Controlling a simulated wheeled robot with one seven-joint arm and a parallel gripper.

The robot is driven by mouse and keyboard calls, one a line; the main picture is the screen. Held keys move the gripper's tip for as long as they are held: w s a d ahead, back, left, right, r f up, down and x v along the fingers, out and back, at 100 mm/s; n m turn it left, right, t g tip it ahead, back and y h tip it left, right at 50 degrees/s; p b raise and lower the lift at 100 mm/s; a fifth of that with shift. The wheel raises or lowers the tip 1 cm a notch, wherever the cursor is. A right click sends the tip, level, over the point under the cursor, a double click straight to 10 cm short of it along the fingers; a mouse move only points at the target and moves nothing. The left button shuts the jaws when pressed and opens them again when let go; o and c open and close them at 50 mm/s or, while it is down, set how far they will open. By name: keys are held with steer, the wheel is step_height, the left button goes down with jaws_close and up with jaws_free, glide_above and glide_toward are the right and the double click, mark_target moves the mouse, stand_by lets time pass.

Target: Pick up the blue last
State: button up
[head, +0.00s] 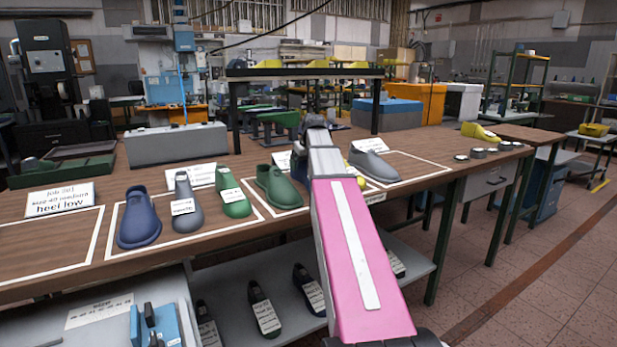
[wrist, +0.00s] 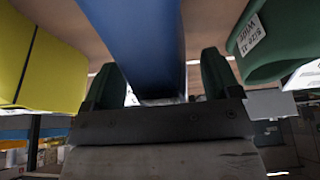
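In the wrist view a blue last (wrist: 140,40) runs between the two fingers of my gripper (wrist: 160,85), with gaps visible on both sides. The fingers look open around it, not pressed on it. In the head view my arm reaches over the table and hides most of this last and the fingertips. A navy shoe-shaped piece (head: 139,219) stands apart at the left of the table. A green last (head: 277,187) is left of my arm in the head view; a green one with a size label (wrist: 272,40) is at the wrist view's right.
A yellow last (wrist: 50,60) is close on the wrist view's left. A grey last (head: 374,163) stands right of my arm. Another grey last (head: 187,205) and a small green one (head: 232,195) stand left. A dark raised shelf (head: 300,73) spans the back of the table (head: 430,150).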

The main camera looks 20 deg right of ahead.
steer(key=c, duration=1.2)
steer(key=shift+c, duration=0.2)
steer(key=shift+r, duration=0.15)
